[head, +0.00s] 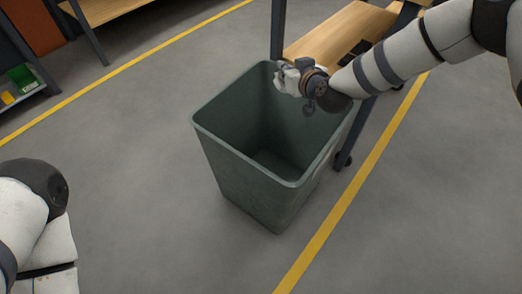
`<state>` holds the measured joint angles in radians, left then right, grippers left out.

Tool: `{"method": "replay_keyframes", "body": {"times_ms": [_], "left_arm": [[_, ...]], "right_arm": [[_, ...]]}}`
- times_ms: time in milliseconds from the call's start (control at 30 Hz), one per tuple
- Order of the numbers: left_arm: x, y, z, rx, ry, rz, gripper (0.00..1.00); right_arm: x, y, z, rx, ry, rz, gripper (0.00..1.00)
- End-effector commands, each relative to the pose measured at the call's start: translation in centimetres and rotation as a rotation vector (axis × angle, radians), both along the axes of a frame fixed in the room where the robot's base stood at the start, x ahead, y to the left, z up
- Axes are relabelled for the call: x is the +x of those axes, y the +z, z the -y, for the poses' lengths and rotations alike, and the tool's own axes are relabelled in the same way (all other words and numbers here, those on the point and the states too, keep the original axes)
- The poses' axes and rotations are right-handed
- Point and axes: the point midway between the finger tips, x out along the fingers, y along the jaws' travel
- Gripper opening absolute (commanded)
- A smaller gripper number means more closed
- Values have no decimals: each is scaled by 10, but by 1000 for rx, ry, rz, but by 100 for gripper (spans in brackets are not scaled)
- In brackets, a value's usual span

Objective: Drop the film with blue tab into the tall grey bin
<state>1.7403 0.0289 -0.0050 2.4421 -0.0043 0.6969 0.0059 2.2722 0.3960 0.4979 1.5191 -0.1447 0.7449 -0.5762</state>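The tall grey bin (240,180), greenish grey with an open top, stands upright on the floor in the middle of the head view. The part of its inside that shows looks empty. My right gripper (293,82) reaches in from the upper right and is over the bin's far rim. A crumpled whitish clump, which looks like the film (285,79), is at its fingers and appears gripped. No blue tab shows on it. My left arm is at the lower left, and its gripper is out of view.
A wheeled stand with a wooden top (335,35) is close behind the bin on the right. Yellow floor lines (335,215) run on both sides. A shelf with a green box (22,77) is at the far left. The floor left of the bin is clear.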

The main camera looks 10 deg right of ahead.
Motion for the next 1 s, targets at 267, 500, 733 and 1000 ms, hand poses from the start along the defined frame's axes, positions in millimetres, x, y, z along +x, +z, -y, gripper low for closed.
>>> {"method": "replay_keyframes", "body": {"times_ms": [267,500,733,1000], "left_arm": [[-7,-10,0,-1,-1,-20,40],[-18,-34,0,-1,-1,-56,40],[-20,-40,0,0,0,-63,40],[-20,-39,0,0,0,-61,40]], "right_arm": [[1,-19,1,0,2,-3,0],[1,-57,1,2,1,-5,0],[2,-63,1,0,2,2,0],[2,-62,1,0,2,2,28]]}}
